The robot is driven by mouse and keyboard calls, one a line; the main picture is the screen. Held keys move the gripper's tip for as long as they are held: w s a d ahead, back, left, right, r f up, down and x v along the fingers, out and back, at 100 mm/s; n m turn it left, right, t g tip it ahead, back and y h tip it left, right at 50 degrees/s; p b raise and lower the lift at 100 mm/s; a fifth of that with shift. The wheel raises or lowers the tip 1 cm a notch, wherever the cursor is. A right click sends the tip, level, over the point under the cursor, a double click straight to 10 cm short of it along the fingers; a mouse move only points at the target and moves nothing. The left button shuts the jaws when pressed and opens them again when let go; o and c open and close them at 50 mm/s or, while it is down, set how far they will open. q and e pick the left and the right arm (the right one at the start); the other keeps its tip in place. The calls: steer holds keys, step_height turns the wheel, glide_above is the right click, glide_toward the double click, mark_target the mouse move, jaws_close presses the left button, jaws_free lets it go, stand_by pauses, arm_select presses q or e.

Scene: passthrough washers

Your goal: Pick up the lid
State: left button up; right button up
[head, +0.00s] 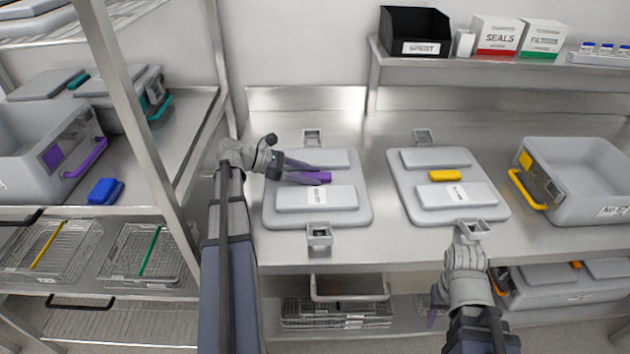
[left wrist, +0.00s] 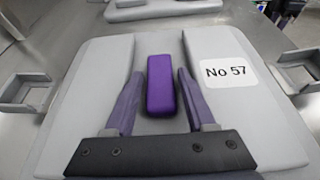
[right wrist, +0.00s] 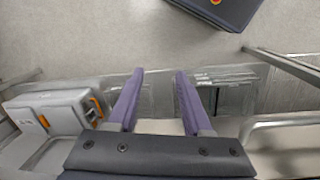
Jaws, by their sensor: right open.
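A grey lid with a purple handle (head: 324,177) lies on the bench at the left; its flat rim (head: 355,217) and raised panels show. In the left wrist view its purple handle (left wrist: 160,85) stands between the fingers of my left gripper (left wrist: 160,76), with a gap on both sides. My left gripper (head: 312,170) is open over that lid. A second grey lid (head: 402,182) with a yellow handle (head: 450,175) lies to the right. My right gripper (right wrist: 157,75) is open and empty; in the head view it hangs at the bench's front edge, its fingers partly hidden.
Small grey brackets (head: 319,235) sit in front of and behind each lid. An open grey bin (head: 585,200) with a yellow handle stands at the bench's right. A shelf above holds a black bin (head: 413,32) and boxes. A rack post (head: 135,110) rises at the left.

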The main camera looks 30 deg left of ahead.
arm_select(q)
jaws_close()
stand_by(1.2)
